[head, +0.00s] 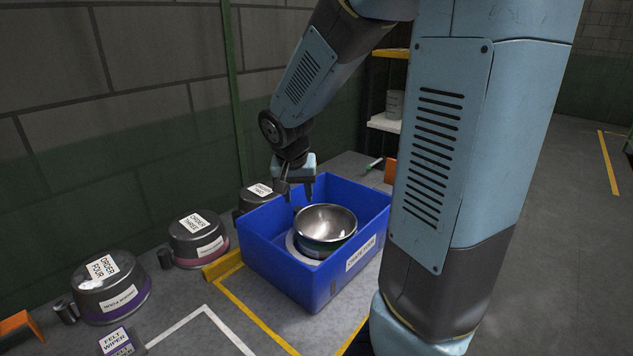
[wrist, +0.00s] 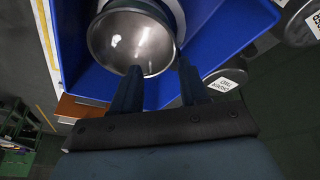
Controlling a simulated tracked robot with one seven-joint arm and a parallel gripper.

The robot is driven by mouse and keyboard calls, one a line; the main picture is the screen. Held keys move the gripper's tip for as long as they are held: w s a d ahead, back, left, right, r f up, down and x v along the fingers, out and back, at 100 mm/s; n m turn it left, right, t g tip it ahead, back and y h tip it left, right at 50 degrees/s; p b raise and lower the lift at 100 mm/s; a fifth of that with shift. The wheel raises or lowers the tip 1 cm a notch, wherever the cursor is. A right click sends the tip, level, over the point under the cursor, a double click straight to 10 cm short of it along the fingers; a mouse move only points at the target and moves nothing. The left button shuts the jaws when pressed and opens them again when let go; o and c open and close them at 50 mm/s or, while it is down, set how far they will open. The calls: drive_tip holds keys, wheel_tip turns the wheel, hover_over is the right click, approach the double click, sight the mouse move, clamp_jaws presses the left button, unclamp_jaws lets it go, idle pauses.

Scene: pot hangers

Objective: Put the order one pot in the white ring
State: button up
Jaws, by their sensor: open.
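A steel pot (head: 325,222) with a green band stands mouth up inside a blue crate (head: 282,262); no order label shows on it. A white ring (head: 291,243) shows beside and below it on the crate floor; I cannot tell if the pot is fully seated in it. The wrist view shows the pot (wrist: 128,42) with the pale ring (wrist: 179,12) curving around its side. My gripper (head: 297,203) is open and empty at the pot's rim, on the far-left side. In the wrist view my gripper (wrist: 158,65) has one fingertip overlapping the rim and the other just outside it.
Lidded-looking pots order two (head: 259,193), order three (head: 198,239) and order four (head: 107,287) stand left of the crate along the wall. A felt wiper box (head: 118,342) sits at the front left. Grey bench with yellow and white lines is clear before the crate.

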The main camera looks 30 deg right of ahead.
drive_tip(key=s+a+r+n+t+y, duration=0.1)
drive_tip(key=s+a+r+n, duration=0.1)
drive_tip(key=s+r, duration=0.4)
drive_tip(key=s+a+r+n+t+y, duration=0.1)
drive_tip(key=s+r+n, duration=0.2)
drive_tip(key=s+r, duration=0.4)
drive_tip(key=s, duration=0.5)
drive_tip(key=shift+s+a+n+t, duration=0.2)
drive_tip(key=shift+a+n+t, duration=0.2)
drive_tip(key=shift+r, duration=0.1)
